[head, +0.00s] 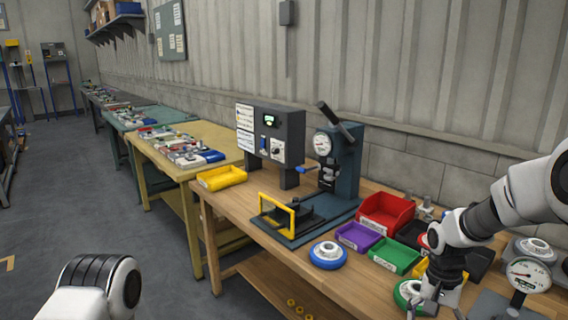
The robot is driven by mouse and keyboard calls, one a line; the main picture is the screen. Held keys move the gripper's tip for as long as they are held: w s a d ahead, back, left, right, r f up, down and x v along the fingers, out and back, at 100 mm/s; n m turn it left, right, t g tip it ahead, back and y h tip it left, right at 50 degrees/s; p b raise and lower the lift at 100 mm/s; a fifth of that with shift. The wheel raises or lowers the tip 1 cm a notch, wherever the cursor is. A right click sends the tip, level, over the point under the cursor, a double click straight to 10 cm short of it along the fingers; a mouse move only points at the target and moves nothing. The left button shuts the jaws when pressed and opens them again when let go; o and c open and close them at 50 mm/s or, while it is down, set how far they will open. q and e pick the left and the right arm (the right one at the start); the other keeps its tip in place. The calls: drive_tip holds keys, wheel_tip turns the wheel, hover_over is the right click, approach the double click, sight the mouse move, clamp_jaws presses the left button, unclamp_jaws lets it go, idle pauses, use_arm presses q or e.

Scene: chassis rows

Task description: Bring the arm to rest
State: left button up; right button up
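My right arm (500,208) comes in from the right, bent over the right end of the wooden workbench (262,229). My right gripper (436,304) points down at the bottom edge, close beside a green-rimmed round part (404,292). Its dark fingers look spread around something pale, but their tips are cut off or blurred, so I cannot tell its opening or whether it holds anything. My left arm (95,287) shows only as a white and black link at the bottom left, over the floor. My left gripper is out of view.
Near the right gripper are red (386,212), purple (357,237) and green (394,255) bins, a blue-rimmed round part (328,254) and a dial gauge stand (528,274). A press (339,160) and a control box (270,135) stand behind. The floor (95,212) at left is open.

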drive_tip(key=s+a+f+n, duration=0.3)
drive_tip(key=s+f, duration=0.9)
drive_tip(key=s, duration=0.3)
drive_tip(key=s+a+f+n, duration=0.3)
drive_tip(key=s+f, duration=1)
drive_tip(key=s, duration=0.2)
drive_tip(key=shift+t, duration=0.4)
drive_tip(key=shift+s, duration=0.1)
